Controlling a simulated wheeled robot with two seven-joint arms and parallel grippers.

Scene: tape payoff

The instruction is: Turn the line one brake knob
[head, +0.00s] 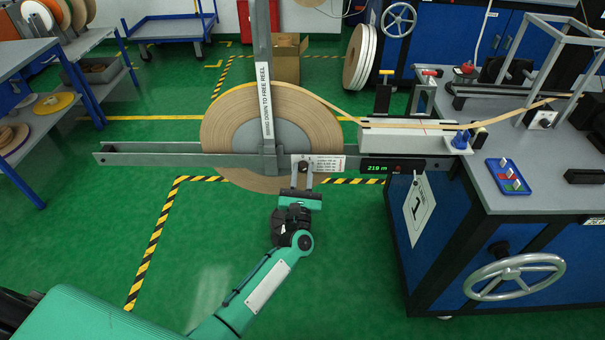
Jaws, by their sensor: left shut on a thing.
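The brake knob (303,167) is a small dark knob on a grey plate at the front of the reel stand, just below the hub of the big tan tape reel (222,130). My left gripper (302,180) reaches up from below and is shut on the knob; its fingers partly hide it. A white tag with a "1" (418,208) hangs on the bench to the right. My right gripper is not in view.
A grey horizontal beam (150,159) and an upright bar (262,50) stand close to my left gripper. A display (392,167) reads 219 m. The bench (540,190) with a handwheel (514,277) is at right.

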